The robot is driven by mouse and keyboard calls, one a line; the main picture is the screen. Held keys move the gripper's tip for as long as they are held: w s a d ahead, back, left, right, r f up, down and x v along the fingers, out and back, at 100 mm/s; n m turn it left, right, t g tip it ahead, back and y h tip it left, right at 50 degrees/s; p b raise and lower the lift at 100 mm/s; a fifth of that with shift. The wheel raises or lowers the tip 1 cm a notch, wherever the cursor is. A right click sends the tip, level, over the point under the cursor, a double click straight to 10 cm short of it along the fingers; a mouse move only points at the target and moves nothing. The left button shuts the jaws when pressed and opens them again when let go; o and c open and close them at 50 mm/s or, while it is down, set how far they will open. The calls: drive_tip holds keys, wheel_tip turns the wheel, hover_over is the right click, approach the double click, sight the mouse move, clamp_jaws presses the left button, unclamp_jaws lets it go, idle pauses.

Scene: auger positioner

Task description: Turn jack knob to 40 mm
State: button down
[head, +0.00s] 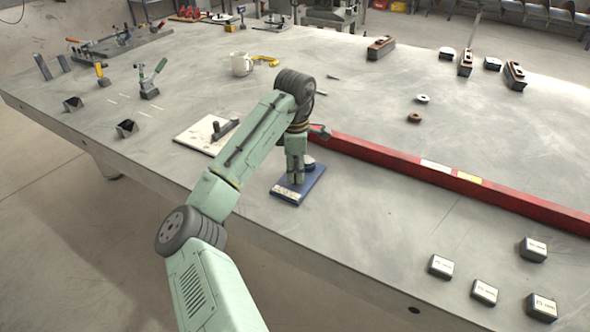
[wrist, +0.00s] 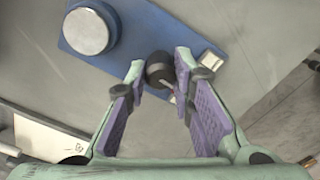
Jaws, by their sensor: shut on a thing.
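The jack has a flat blue base (head: 314,181) near the front edge of the table. A round silver top (wrist: 88,32) stands on the base in the wrist view, and part of it shows beside my gripper in the head view. The dark round jack knob (wrist: 159,70) sits between the purple-padded fingers of my gripper (wrist: 160,77), which is shut on it. In the head view my gripper (head: 295,180) points down over the base and hides the knob. A small pale plate (wrist: 212,58) lies by the right finger; no height reading is legible.
A long red bar (head: 400,165) runs just behind the jack to the right. A white board with a dark part (head: 195,133) lies to the left. A white mug (head: 242,64) stands farther back. Several small dark boxes (head: 485,292) sit at front right.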

sight(295, 171)
drive_tip(key=c, duration=1.4)
unclamp_jaws()
drive_tip(key=shift+o, duration=0.2)
drive_tip(key=shift+r, duration=0.15)
wheel_tip(295, 171, up, 12)
